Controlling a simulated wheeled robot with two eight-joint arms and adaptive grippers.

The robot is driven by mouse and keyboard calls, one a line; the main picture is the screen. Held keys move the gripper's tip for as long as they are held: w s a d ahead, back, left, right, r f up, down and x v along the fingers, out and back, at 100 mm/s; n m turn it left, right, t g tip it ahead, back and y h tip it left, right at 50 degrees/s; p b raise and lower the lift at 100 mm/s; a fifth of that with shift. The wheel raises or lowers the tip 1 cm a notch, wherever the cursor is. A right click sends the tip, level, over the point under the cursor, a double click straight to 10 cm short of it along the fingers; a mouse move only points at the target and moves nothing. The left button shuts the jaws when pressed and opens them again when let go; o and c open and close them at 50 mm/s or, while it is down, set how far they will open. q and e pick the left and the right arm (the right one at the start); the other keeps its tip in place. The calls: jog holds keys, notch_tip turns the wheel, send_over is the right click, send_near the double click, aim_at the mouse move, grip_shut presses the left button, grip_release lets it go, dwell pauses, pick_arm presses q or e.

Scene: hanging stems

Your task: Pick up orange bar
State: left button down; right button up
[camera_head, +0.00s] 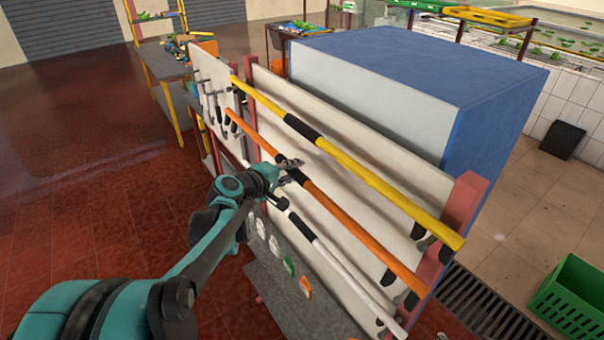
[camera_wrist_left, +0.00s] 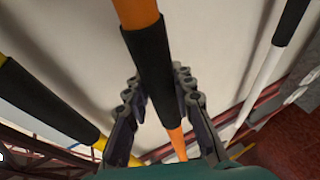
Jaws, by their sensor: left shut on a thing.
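The orange bar (camera_head: 350,222) runs slantwise along a pale board, between a yellow bar above and a white bar below. My left gripper (camera_head: 288,171) is at the bar's middle, against the board's face. In the left wrist view, the orange bar (camera_wrist_left: 137,12) passes between the two fingers of my left gripper (camera_wrist_left: 156,75), which lie on both sides of its black grip section. The gripper is shut on the bar there. The bar's lower end is close to a hook at the board's right post. My right gripper is not in view.
The yellow bar (camera_head: 370,178) and the white bar (camera_head: 345,273) hang close by on the same board (camera_head: 290,95). A large blue box (camera_head: 400,70) stands behind the board. A green crate (camera_head: 570,300) is at the lower right. Red floor is open at the left.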

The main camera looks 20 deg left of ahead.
pick_arm(q)
jog(key=s+a, duration=0.4)
jog(key=s, duration=0.3)
jog(key=s+a, duration=0.4)
jog(key=s, duration=0.3)
jog(key=shift+s+a, duration=0.25)
jog(key=shift+s, duration=0.1)
jog(key=s+a, duration=0.5)
jog(key=s, duration=0.4)
jog(key=shift+s+a+b, duration=0.25)
jog(key=shift+a+b, duration=0.05)
jog(key=shift+a, duration=0.05)
